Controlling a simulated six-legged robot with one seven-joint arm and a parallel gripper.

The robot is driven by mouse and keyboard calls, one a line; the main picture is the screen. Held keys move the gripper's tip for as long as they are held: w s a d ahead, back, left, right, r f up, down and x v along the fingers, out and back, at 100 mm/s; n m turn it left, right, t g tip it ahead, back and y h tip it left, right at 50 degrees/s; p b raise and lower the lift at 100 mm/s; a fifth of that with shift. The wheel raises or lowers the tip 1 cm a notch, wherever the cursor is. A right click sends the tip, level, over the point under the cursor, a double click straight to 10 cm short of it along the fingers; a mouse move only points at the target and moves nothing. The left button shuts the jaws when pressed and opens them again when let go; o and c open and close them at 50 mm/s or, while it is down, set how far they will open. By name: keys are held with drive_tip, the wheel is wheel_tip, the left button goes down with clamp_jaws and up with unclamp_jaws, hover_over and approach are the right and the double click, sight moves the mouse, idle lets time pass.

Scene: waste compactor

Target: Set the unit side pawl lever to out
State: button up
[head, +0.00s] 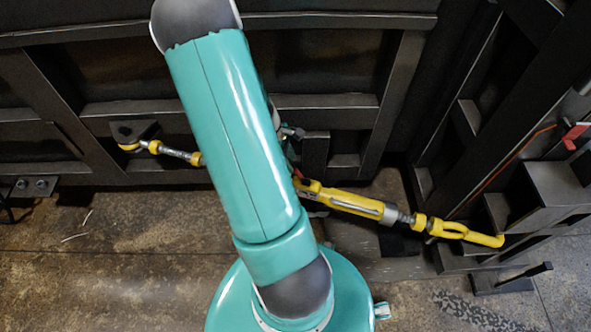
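A yellow and grey ratchet turnbuckle runs across the view. Its right part (360,206) slopes down to a yellow hook at the right-hand frame. Its left part (172,152) ends in a yellow hook at a bracket on the dark wall. My teal arm covers the middle of the turnbuckle. I cannot make out the pawl lever or its setting. Small grey and teal parts (290,132) show at the arm's right edge, just above the turnbuckle; they may belong to my wrist or gripper. The fingers are hidden, so I cannot tell whether they touch anything.
A dark ribbed metal wall (335,105) stands behind the turnbuckle. A dark steel frame (560,185) with ledges stands at the right, with a red handle (575,136) on it. The stained concrete floor (110,270) is mostly clear at the lower left.

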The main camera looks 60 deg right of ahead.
sight(300, 176)
drive_tip(key=x, duration=0.5)
drive_tip(key=shift+f, duration=0.2)
clamp_jaws()
